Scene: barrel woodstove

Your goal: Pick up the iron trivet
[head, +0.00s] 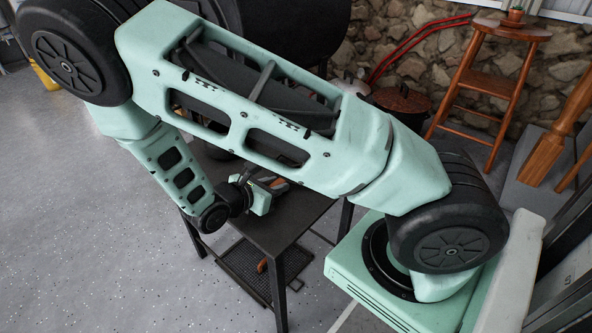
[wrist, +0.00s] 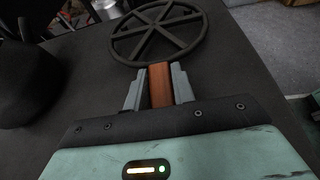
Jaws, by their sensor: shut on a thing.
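The iron trivet (wrist: 158,35) is a dark round ring with spokes and a brown wooden handle, at the top of the wrist view. My gripper (wrist: 160,84) is shut on the handle, with one grey finger on each side of it. The ring points away from the gripper, over the dark table top (wrist: 85,65). I cannot tell whether the trivet touches the table or hangs just above it. In the head view my gripper (head: 275,186) is low over the table, and my arm hides most of the trivet.
A dark rounded vessel (wrist: 25,85) stands left of the trivet. A silvery object (wrist: 107,9) is beyond it. The table has a low mesh shelf (head: 240,270). A wooden step stool (head: 485,85) and lidded pot (head: 402,98) are at the back.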

